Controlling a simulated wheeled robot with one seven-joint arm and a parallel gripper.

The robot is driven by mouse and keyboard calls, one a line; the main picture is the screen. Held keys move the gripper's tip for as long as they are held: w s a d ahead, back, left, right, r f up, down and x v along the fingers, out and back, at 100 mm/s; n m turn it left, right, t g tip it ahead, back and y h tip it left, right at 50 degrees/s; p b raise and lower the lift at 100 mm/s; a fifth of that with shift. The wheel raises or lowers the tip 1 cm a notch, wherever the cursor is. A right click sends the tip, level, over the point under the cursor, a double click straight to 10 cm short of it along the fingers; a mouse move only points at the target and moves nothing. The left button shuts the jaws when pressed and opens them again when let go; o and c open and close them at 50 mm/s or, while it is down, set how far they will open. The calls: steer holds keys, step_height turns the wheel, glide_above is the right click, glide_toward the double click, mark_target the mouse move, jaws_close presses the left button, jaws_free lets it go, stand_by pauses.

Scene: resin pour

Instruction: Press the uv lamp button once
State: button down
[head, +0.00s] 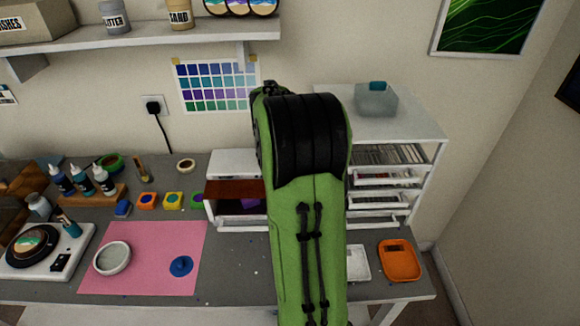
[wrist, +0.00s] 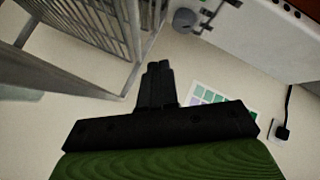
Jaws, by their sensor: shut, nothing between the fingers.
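The UV lamp (head: 233,163) is a white box with a reddish-brown front panel and a purple patch inside, partly hidden behind my arm in the head view. In the wrist view its white casing (wrist: 262,42) fills the upper right. A grey round knob-like part (wrist: 185,19) sits by the casing's left end; I cannot tell for certain that it is the button. My gripper (wrist: 160,68) is shut and empty, below and left of that part in the wrist view and apart from it. In the head view my arm hides the gripper.
A white drawer rack (head: 430,128) stands right of the lamp; its slatted side (wrist: 112,28) is close on the left in the wrist view. A clear tub (head: 376,101) sits on the rack. A pink mat (head: 150,283) with a grey ring-shaped dish (head: 112,258) lies at left.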

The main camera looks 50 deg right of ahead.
step_height(320, 180, down, 9)
steer(key=b, duration=0.7)
steer(key=shift+r, duration=0.1)
stand_by(1.7)
steer(key=shift+f+b, duration=0.4)
steer(key=shift+b, duration=0.1)
steer(key=shift+f+b, duration=0.45)
stand_by(0.3)
steer(key=shift+r, duration=0.1)
steer(key=shift+r+p, duration=0.65)
steer(key=shift+r, duration=0.15)
